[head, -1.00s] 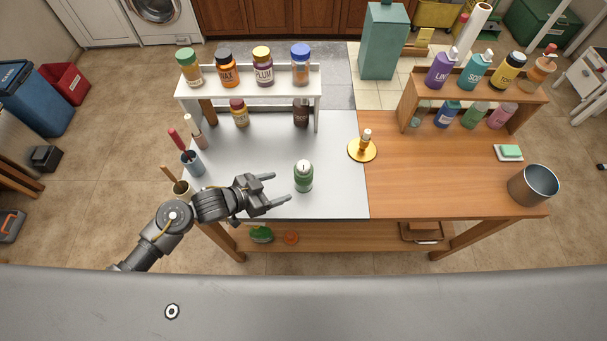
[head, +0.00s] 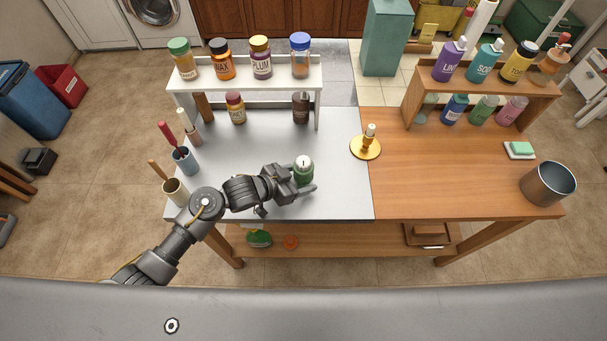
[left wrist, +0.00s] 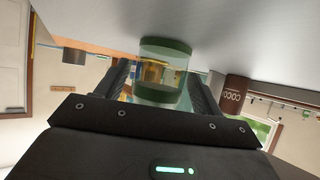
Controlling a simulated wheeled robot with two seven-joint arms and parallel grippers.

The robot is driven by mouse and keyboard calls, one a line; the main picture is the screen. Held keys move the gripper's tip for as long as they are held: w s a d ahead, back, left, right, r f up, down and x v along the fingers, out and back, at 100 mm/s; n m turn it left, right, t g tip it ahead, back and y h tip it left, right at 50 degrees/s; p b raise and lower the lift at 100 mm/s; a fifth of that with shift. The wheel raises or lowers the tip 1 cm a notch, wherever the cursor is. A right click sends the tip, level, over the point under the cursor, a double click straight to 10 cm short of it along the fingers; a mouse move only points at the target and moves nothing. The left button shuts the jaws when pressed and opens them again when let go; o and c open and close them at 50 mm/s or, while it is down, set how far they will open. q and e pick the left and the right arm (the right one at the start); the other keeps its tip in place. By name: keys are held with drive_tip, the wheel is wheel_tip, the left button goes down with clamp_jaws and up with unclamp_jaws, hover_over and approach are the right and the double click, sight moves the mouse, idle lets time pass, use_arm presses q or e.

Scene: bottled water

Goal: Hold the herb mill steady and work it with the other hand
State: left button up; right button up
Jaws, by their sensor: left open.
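The herb mill (head: 304,171), a green jar with a white top, stands upright on the grey-white left part of the table. My left gripper (head: 308,177) is around it, with its fingers open on either side. In the left wrist view the mill (left wrist: 164,70) shows as a clear body with green bands between the two fingers. I cannot tell whether either finger touches it. The mill's lower part is partly hidden by the gripper in the head view. My right gripper is not in view.
A white shelf (head: 245,88) with several jars stands behind. A gold candle holder (head: 366,149) is to the right of the mill. Cups with tools (head: 175,192) stand at the left edge. A metal pot (head: 547,183) is far right. The wooden table middle is clear.

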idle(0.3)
use_arm(q)
drive_tip(key=c, duration=0.6)
drive_tip(key=shift+o, duration=0.2)
drive_tip(key=shift+c, duration=1.1)
